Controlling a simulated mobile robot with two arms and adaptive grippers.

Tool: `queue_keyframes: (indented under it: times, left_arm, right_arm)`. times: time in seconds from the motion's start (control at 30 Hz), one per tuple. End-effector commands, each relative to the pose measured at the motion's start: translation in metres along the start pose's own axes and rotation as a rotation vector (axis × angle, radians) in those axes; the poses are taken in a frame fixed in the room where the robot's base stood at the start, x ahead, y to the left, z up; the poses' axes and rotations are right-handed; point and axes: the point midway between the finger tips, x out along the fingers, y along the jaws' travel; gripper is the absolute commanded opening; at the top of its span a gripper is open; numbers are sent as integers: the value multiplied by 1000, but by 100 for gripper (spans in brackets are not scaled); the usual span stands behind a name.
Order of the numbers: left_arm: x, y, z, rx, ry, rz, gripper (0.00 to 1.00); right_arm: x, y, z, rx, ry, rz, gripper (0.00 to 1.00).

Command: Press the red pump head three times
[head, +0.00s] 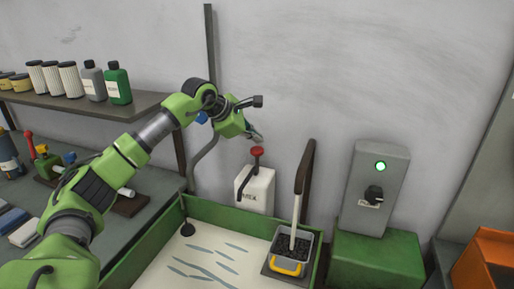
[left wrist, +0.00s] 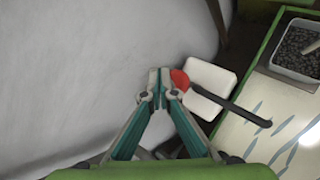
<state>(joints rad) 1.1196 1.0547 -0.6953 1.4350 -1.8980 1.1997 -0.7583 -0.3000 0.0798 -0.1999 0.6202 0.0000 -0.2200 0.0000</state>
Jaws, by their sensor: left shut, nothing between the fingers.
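My left gripper (head: 257,137) is just above the pump head in the head view, fingers together and empty. In the left wrist view the closed fingertips (left wrist: 159,82) are beside and partly over the red pump head (left wrist: 180,80). I cannot tell whether they touch it. My right gripper is not in view.
A green-walled tray (head: 150,262) with a slotted light floor lies in front. A grey bin (head: 306,248) of dark pieces holds a pale handle. A grey switch box (head: 375,190) with a lit green lamp stands right. A shelf (head: 130,104) with bottles is left.

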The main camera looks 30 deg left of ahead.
Motion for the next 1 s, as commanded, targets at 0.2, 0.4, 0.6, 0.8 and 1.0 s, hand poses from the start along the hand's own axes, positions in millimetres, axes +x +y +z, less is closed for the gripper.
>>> queue_keyframes:
  times: [0.2,0.4,0.6,0.8,1.0]
  left_arm:
    - [-19,14,14,0,-1,1,0]
    - [-31,23,23,0,-1,1,0]
    - [-31,23,23,0,-1,0,0]
    - [-31,22,23,0,-1,0,0]
    - [-31,22,22,0,-1,0,0]
  right_arm:
    - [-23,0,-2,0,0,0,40]
    - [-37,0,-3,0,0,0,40]
    - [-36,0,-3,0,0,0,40]
    - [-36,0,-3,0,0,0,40]
    - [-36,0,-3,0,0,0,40]
